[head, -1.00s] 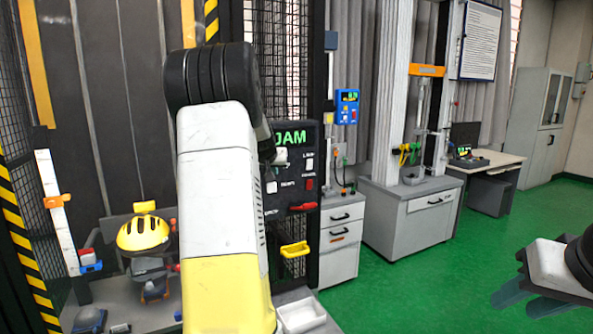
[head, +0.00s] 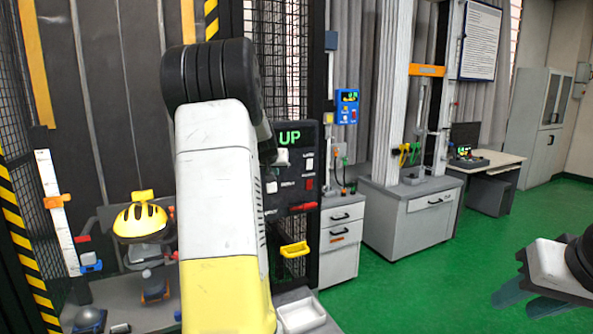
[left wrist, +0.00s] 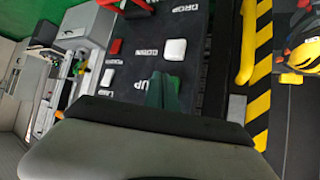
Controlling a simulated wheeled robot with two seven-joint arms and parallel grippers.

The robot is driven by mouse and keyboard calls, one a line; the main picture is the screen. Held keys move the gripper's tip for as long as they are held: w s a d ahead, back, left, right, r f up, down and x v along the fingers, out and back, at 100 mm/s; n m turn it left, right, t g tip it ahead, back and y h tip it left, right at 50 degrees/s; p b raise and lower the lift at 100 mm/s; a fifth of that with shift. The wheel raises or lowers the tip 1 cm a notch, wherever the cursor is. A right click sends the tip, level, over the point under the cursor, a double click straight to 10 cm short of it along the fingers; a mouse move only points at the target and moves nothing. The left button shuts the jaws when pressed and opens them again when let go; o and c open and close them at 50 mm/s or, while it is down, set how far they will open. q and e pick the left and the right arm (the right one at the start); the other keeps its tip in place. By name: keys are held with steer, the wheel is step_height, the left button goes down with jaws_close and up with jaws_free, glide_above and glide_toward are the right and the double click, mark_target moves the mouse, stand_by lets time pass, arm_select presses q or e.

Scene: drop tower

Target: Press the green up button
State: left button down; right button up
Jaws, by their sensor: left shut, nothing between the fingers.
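The black control panel (head: 291,168) stands at the middle of the head view, partly behind my left arm. Its display (head: 289,137) reads UP in green letters. In the left wrist view the panel (left wrist: 147,66) shows white buttons, a red button (left wrist: 116,46) and labels including UP and DOWN. My left gripper (left wrist: 165,92) is shut and empty, its dark green fingers at the panel next to the UP label. I cannot make out the green up button apart from the fingers; contact is not clear. My right gripper (head: 526,291) is open and empty at the far right.
A yellow helmet (head: 140,221) hangs on a carriage left of my arm, inside the mesh-sided tower. A yellow handle (head: 294,250) and a white tray (head: 301,316) are below the panel. Grey drawers (head: 340,236) stand to the right; the green floor there is clear.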

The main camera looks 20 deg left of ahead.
arm_select(q)
steer(key=shift+s+d, duration=0.15)
steer(key=shift+d, duration=0.05)
steer(key=shift+s+d, duration=1.65)
steer(key=shift+d, duration=0.25)
steer(key=s+d+r+m+g+h, duration=0.15)
steer(key=s+d+h, duration=0.35)
steer(key=s+d, duration=1.25)
steer(key=s+d+f+m+g, duration=0.1)
steer(key=s+d, duration=0.3)
steer(key=s, duration=0.4)
steer(key=s+d+f+m+g, duration=0.1)
steer(key=s+d+f+m, duration=0.1)
steer(key=s+d, duration=0.3)
steer(key=s, duration=0.3)
steer(key=shift+s+f+h, duration=0.15)
steer(key=shift+f+h, duration=0.2)
steer(key=shift+h, duration=0.05)
steer(key=shift+g, duration=0.25)
